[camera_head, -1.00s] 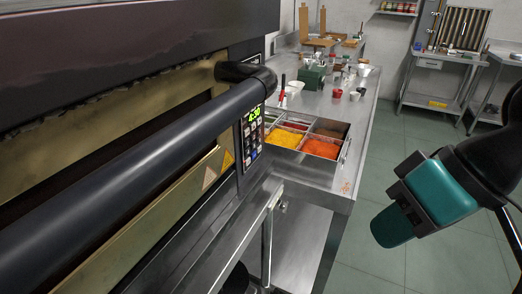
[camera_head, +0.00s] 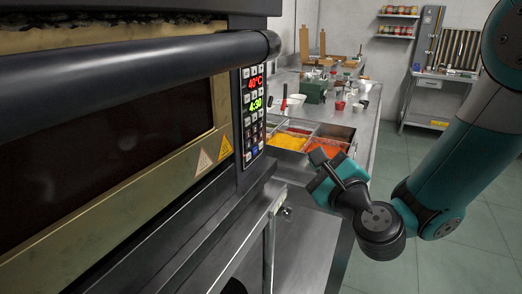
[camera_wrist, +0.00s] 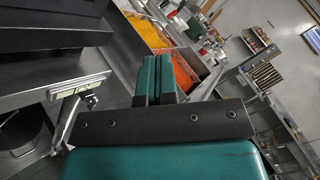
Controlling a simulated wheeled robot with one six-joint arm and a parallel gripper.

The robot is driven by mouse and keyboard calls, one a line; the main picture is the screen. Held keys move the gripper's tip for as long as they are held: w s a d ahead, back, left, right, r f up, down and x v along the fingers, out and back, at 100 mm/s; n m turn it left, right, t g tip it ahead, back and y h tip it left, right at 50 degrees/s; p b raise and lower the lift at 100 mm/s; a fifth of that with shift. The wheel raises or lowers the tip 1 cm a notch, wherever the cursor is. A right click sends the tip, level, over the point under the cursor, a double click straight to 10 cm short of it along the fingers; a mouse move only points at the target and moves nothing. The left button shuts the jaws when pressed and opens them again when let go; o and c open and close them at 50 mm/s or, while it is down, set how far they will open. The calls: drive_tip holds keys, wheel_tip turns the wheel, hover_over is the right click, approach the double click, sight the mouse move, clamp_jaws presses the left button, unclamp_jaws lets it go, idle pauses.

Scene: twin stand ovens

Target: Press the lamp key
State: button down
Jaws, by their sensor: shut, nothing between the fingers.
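The oven's control panel (camera_head: 252,118) is a dark upright strip to the right of the oven door in the head view. It has a red 40°C readout, a green 4:30 readout, and small keys (camera_head: 248,140) below them. The key symbols are too small to tell which one is the lamp key. My gripper (camera_head: 320,186) is right of the panel and lower, apart from it. In the wrist view its teal fingers (camera_wrist: 159,76) are together with nothing between them. The panel face does not show clearly in the wrist view.
The thick dark oven handle (camera_head: 140,62) juts out in front of the door, ending near the panel's top. Beyond my gripper stands a steel counter (camera_head: 300,172) with trays of yellow and orange toppings (camera_head: 287,141). The green floor (camera_head: 470,220) is clear at right.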

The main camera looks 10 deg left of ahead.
sight(260, 145)
drive_tip(key=w+a+p, duration=0.3)
drive_tip(key=a+p, duration=0.5)
drive_tip(key=p, duration=0.7)
drive_tip(key=shift+a, duration=0.15)
drive_tip(key=shift+w+a+r+p, duration=0.1)
drive_tip(key=shift+a+r+p, duration=0.1)
drive_tip(key=shift+p, duration=0.65)
idle(1.4)
drive_tip(key=shift+a+f+p, duration=0.15)
drive_tip(key=shift+a+p, duration=0.05)
drive_tip(key=shift+p, duration=0.25)
